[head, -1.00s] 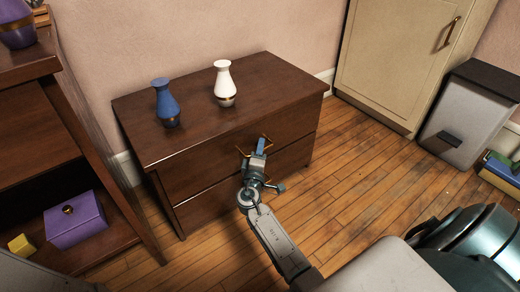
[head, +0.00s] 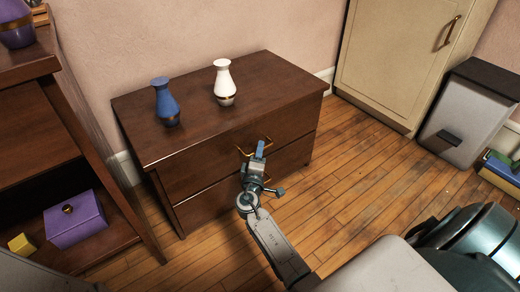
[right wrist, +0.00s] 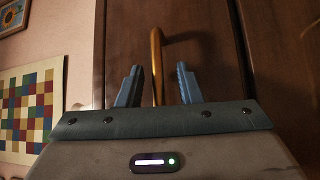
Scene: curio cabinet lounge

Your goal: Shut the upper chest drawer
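The brown wooden chest (head: 285,82) stands against the pink wall. Its upper drawer (head: 200,171) looks flush with the chest front, with no open gap visible. The drawer's brass handle (head: 243,151) is partly hidden behind my right gripper (head: 260,148). In the right wrist view, that gripper (right wrist: 157,85) is open and empty, one blue finger on each side of the upright-looking handle (right wrist: 157,55). The fingers do not touch the handle there; their exact distance from it is hard to tell. The lower drawer (head: 215,203) also looks closed. My left gripper is not in view.
A blue vase (head: 167,105) and a white vase (head: 224,85) stand on the chest top. A dark shelf (head: 95,150) holding a purple box (head: 75,222) is close on the left. Wooden floor (head: 345,200) is clear to the chest's right.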

